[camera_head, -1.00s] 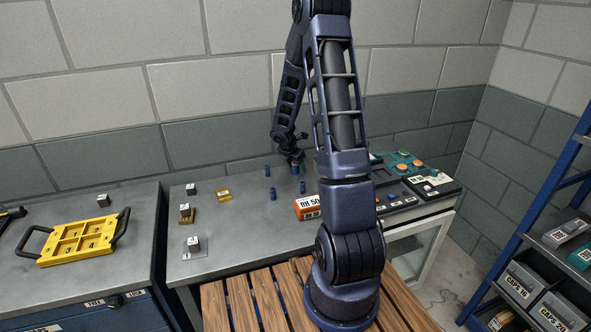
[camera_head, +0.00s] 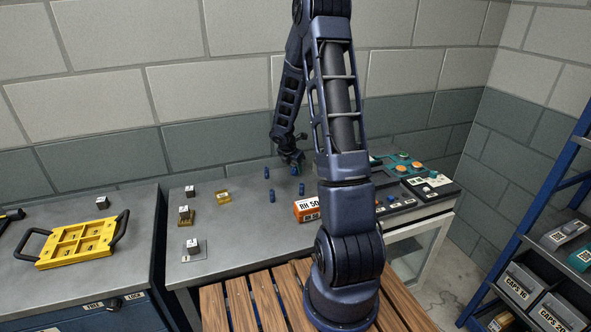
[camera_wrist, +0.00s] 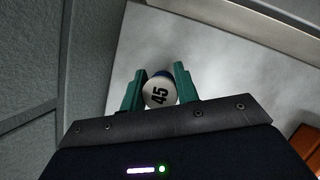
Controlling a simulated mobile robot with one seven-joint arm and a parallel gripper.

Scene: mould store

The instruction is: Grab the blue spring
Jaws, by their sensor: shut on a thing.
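In the wrist view, the green fingers of my gripper (camera_wrist: 159,74) are shut on a blue spring (camera_wrist: 158,94). Its round white end reads "45" and faces the camera; most of its blue side is hidden below that end. In the head view my gripper (camera_head: 297,165) is low over the back of the grey bench, with the held spring small and mostly hidden there. Other small blue cylinders stand nearby: one to the left (camera_head: 266,172), one nearer the front (camera_head: 272,196) and one just in front of my gripper (camera_head: 301,188).
An orange box marked "RH 50" (camera_head: 307,209) and a control panel (camera_head: 418,188) lie to the right. Small blocks, some on brass or grey bases (camera_head: 194,256), stand at the bench's left. A yellow tray (camera_head: 78,242) sits on the left bench. The bench middle is clear.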

